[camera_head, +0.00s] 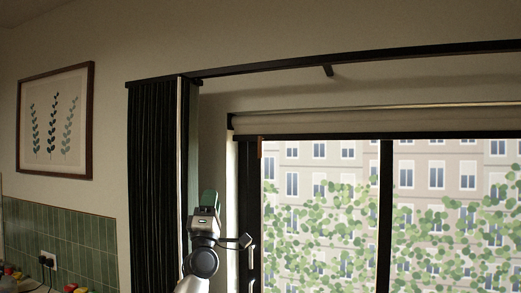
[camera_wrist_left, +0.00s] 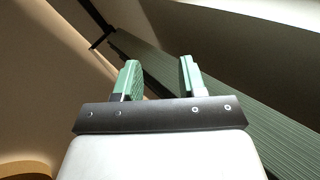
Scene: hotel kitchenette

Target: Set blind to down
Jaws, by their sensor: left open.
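The blind (camera_head: 330,122) is a pale roll above the window, with a dark bar along its lower edge. It is gathered at the top, and the glass below it is uncovered. A small orange-brown piece (camera_head: 261,148) hangs just under the bar's left end. My left gripper (camera_head: 209,198) is raised left of the window, beside the dark curtain and below the blind's level. In the left wrist view its two green fingers (camera_wrist_left: 159,77) stand apart with nothing between them. The blind cannot be made out in the left wrist view. My right gripper is not in view.
A dark pleated curtain (camera_head: 154,185) hangs left of the window from a black rail (camera_head: 370,56). The window has a dark central upright (camera_head: 385,215). A framed leaf picture (camera_head: 56,122) hangs on the left wall above green tiles (camera_head: 85,235).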

